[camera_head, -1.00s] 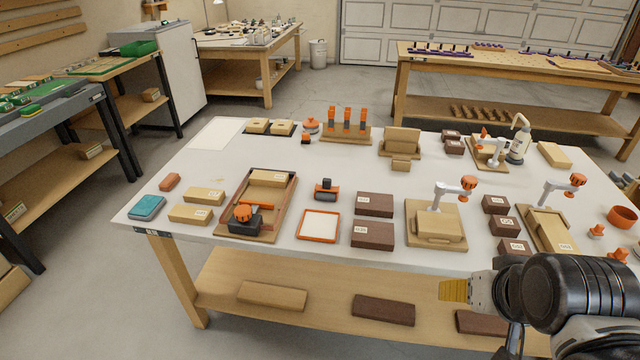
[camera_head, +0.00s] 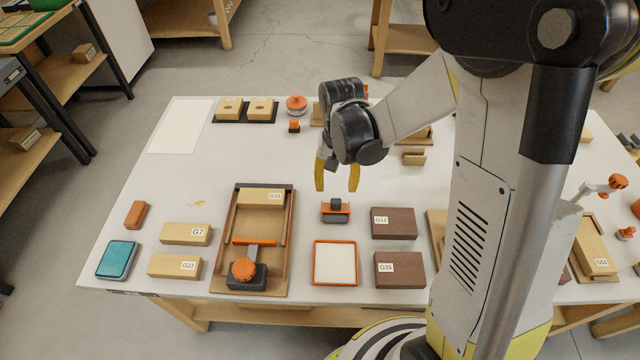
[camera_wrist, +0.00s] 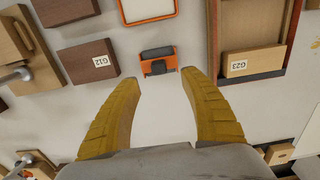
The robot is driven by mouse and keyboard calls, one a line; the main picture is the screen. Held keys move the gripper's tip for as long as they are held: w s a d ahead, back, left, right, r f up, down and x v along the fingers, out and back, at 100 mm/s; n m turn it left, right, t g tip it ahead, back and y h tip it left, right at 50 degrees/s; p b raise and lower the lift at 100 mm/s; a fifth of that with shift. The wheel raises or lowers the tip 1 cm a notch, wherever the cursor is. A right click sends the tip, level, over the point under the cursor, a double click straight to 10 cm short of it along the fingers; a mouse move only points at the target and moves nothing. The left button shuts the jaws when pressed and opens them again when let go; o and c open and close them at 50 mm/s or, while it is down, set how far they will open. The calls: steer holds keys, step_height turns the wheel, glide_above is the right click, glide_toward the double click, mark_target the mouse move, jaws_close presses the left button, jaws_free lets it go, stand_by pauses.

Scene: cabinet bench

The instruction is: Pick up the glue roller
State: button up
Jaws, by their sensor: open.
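The glue roller looks to be the small orange-framed piece with a dark roller and dark grip (camera_head: 335,211). It lies on the white tabletop, just behind the orange-rimmed white tray. In the wrist view the roller (camera_wrist: 158,61) lies just beyond the fingertips, about midway between them. My gripper (camera_head: 337,183) is open and empty, with yellow fingers pointing down above the table, a little behind the roller in the head view. In the wrist view the gripper's two fingers (camera_wrist: 159,77) are spread apart. No contact with the roller shows.
An orange-rimmed tray (camera_head: 314,263) stands in front of the roller. Dark brown blocks (camera_head: 394,224) lie to its right. A wooden tray (camera_head: 217,262) with a clamp-like orange-knobbed tool stands to its left. The tabletop around the roller is bare. My arm hides the table's right part.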

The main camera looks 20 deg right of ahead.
mark_target(336, 202)
steer(key=f, duration=0.1)
steer(key=f+b, duration=0.1)
steer(key=f, duration=0.2)
steer(key=shift+s+d, duration=0.1)
steer(key=shift+s, duration=0.15)
steer(key=f+b, duration=0.1)
steer(key=f, duration=0.1)
steer(key=f+b, duration=0.2)
steer(key=f, duration=0.1)
steer(key=shift+w+f, duration=0.25)
steer(key=shift+f, duration=0.05)
steer(key=shift+r, duration=0.1)
jaws_close()
